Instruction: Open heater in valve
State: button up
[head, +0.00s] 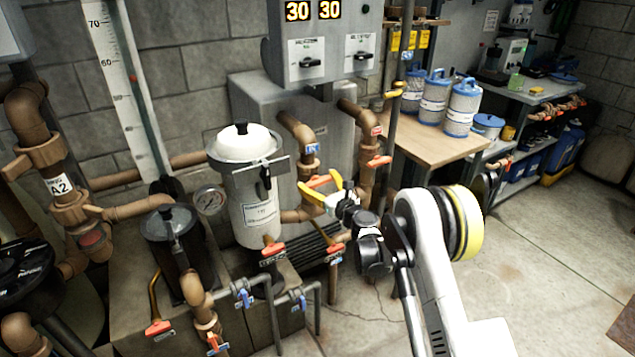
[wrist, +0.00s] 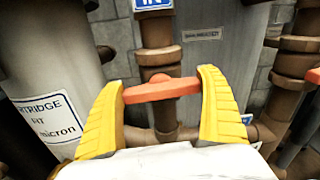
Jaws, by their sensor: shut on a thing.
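The heater in valve has an orange-red handle (head: 322,181) on the brown vertical pipe under the blue IN label (head: 312,149). In the wrist view the handle (wrist: 160,90) lies crosswise to the pipe (wrist: 158,65). My gripper (head: 321,190) has yellow fingers, one at each end of the handle. In the wrist view my gripper (wrist: 162,82) is shut on the handle, spanning its length. The fingers partly cover the handle's ends. The grey heater (head: 330,138) stands behind the pipe.
The white filter canister (head: 254,205) stands close left of my gripper. Another pipe with an orange handle (head: 379,162) is close on the right. More valves and pipes sit low in front. A wooden table (head: 432,150) stands at the right; the floor there is clear.

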jog(key=n, duration=0.4)
jog(key=shift+s+f, duration=0.1)
jog(key=n, duration=0.4)
jog(key=shift+a+n, duration=0.15)
jog(key=shift+n, duration=0.25)
jog(key=n, duration=0.4)
jog(key=shift+s+f, duration=0.1)
jog(key=shift+f, duration=0.05)
jog(key=shift+f+n, duration=0.1)
jog(key=shift+n, duration=2)
jog(key=o, duration=1)
jog(key=shift+c, duration=0.2)
jog(key=v, duration=1.2)
